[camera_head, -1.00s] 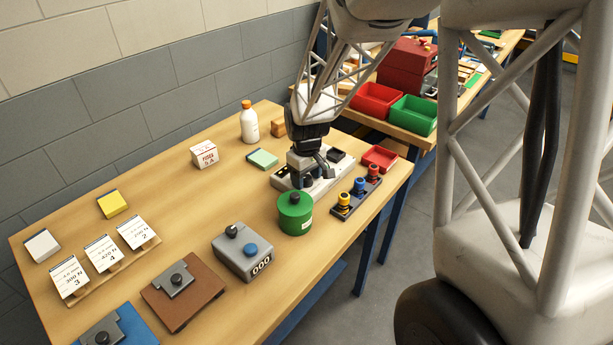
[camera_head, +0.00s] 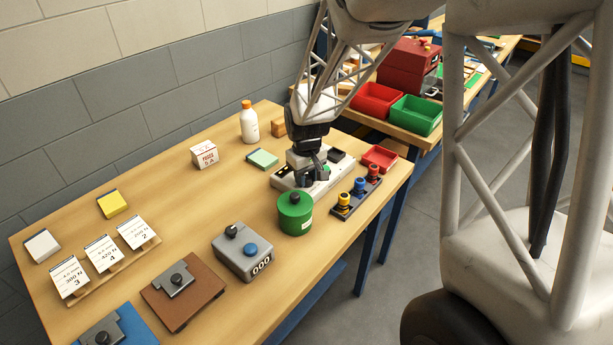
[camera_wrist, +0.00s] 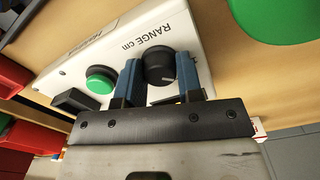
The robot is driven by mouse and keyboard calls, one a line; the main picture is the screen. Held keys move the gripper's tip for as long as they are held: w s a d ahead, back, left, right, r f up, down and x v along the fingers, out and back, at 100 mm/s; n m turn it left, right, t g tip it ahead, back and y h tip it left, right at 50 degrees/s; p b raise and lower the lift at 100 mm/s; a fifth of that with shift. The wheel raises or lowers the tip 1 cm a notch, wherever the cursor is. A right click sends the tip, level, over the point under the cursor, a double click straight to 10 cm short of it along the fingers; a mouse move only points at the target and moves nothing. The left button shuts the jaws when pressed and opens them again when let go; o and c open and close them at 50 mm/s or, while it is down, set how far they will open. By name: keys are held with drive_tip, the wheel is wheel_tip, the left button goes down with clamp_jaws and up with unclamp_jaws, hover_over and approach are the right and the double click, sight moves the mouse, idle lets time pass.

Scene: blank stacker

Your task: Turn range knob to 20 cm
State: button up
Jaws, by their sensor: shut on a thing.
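The range knob (camera_wrist: 159,64) is a black round knob on a white instrument box, beside the printed words "RANGE cm" in the wrist view. My gripper (camera_wrist: 160,75) has its two blue fingers on either side of the knob, shut on it. The white box (camera_wrist: 125,42) also shows in the head view (camera_head: 283,181), mostly beneath my gripper (camera_head: 308,182). A pale mark shows on the knob's lower side. The scale numbers around the knob are hidden or too small to read.
A green button (camera_wrist: 100,80) and a black block (camera_wrist: 72,101) sit on the box beside the knob. A green round canister (camera_head: 295,214) stands close in front of my gripper. A rack with yellow, blue and red-banded pieces (camera_head: 357,193) is to the right.

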sight(307, 177)
drive_tip(key=m, duration=1)
idle(0.4)
drive_tip(key=o, duration=0.9)
drive_tip(key=shift+r, duration=0.1)
drive_tip(key=shift+r, duration=3.8)
